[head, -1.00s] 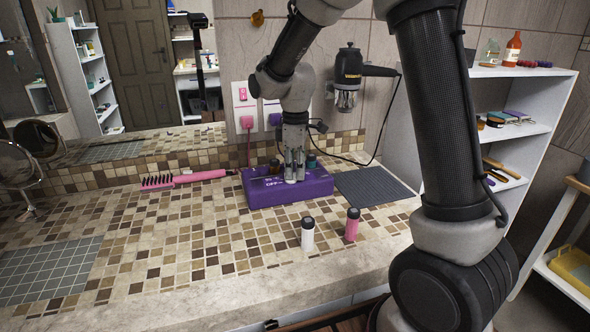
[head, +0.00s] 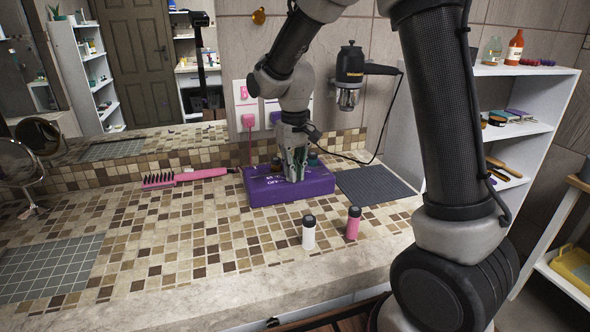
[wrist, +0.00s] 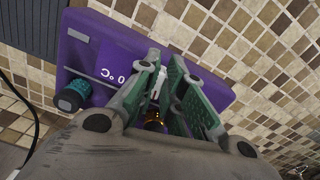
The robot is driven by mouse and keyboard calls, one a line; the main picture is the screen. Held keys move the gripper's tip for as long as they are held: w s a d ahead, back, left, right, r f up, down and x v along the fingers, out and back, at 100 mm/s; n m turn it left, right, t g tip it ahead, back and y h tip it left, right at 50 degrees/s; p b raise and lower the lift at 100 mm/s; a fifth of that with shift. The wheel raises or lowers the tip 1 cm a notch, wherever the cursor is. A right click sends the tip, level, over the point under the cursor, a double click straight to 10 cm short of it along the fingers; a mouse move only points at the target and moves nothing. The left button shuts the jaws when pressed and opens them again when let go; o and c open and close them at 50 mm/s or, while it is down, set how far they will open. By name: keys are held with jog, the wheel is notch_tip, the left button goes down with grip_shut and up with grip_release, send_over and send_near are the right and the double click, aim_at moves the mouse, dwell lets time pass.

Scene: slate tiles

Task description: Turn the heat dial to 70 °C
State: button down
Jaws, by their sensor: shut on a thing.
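A purple box (head: 262,190) stands on the tiled counter near the back wall, with white lettering on top, partly covered; it also shows in the wrist view (wrist: 102,52). My gripper (head: 292,178) points down over the box's top. In the wrist view its green-padded fingers (wrist: 168,98) are closed around the heat dial, which they mostly hide. A small amber spot shows between the fingers. A white mark lies just beyond them. Part of a "0 °C" label is readable beside the fingers. A teal knob (wrist: 71,96) stands apart at the box's other end.
A pink brush (head: 185,177) lies left of the box, and a dark ribbed mat (head: 372,185) lies right. A white bottle (head: 308,232) and a pink bottle (head: 353,223) stand in front. A hair dryer (head: 352,70) hangs on the wall behind.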

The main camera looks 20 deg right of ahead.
jog(key=m, duration=0.4)
jog(key=shift+a+m, duration=0.25)
jog(key=shift+m, duration=0.05)
jog(key=m, duration=0.4)
jog(key=shift+a, duration=0.2)
jog(key=shift+m, duration=0.3)
jog(key=c, duration=1.5)
grip_release()
jog(key=shift+c, duration=0.2)
jog(key=shift+w+r, duration=0.1)
notch_tip(320, 180, up, 12)
